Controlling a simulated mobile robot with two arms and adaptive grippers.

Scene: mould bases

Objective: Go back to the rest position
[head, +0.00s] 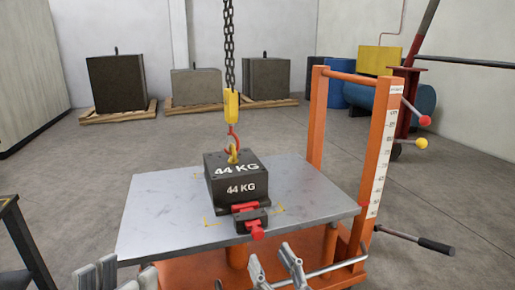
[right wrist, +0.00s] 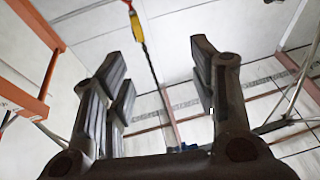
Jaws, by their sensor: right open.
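My left gripper (head: 118,276) shows only in part at the bottom left of the head view, below the front edge of the metal table; its opening is unclear. My right gripper (head: 277,268) is at the bottom centre, in front of the table edge. In the right wrist view its fingers (right wrist: 160,62) stand apart with nothing between them. The black mould base (head: 238,181) marked 44 KG sits on the table (head: 150,225). A red hook (head: 234,137) below a yellow chain fitting (head: 231,105) meets the yellow eye on its top.
A black and red clamp piece (head: 250,220) is at the block's front. The orange lift frame (head: 383,150) with levers stands right of the table. A dark table edge (head: 22,240) is at far left. Large blocks (head: 117,83) on pallets and blue drums (head: 410,105) stand behind.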

